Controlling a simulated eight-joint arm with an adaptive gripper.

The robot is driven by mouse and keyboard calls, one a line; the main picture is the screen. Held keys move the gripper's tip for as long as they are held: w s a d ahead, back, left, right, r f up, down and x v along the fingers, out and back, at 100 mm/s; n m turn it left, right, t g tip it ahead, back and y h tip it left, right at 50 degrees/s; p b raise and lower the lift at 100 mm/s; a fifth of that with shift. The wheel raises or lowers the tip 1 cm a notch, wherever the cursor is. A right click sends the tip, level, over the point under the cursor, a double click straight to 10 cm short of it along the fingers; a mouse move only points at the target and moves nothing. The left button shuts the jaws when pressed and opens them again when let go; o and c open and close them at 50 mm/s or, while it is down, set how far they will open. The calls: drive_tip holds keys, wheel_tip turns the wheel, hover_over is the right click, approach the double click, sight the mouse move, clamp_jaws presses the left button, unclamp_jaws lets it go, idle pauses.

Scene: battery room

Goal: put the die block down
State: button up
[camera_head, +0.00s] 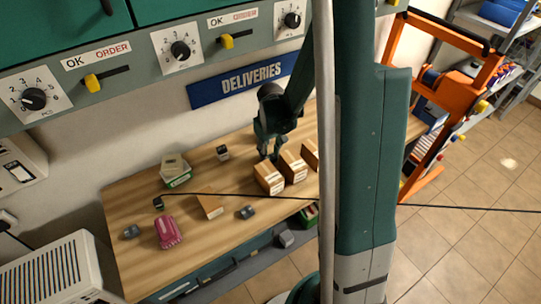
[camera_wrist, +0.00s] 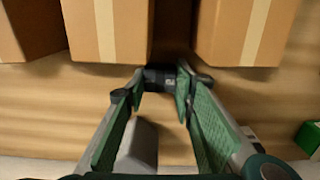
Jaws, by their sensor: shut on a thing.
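My gripper (camera_wrist: 158,86) is shut on a small dark block, which I take for the die block (camera_wrist: 160,75), in the wrist view. The fingertips hide most of the block's sides. It is at the gap between two cardboard boxes (camera_wrist: 108,30) (camera_wrist: 243,30). I cannot tell whether it touches the table. In the head view my gripper (camera_head: 268,152) points down just behind the row of boxes (camera_head: 269,177), and the block is too small and hidden to make out there.
The table's left part has bare room.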

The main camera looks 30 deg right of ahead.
sight(271, 156)
drive_tip(key=shift+f, duration=0.15)
drive_tip(key=o, duration=1.1)
drive_tip(key=shift+r+p, duration=0.5)
drive_tip(key=shift+r, duration=5.65)
drive_tip(key=c, duration=0.4)
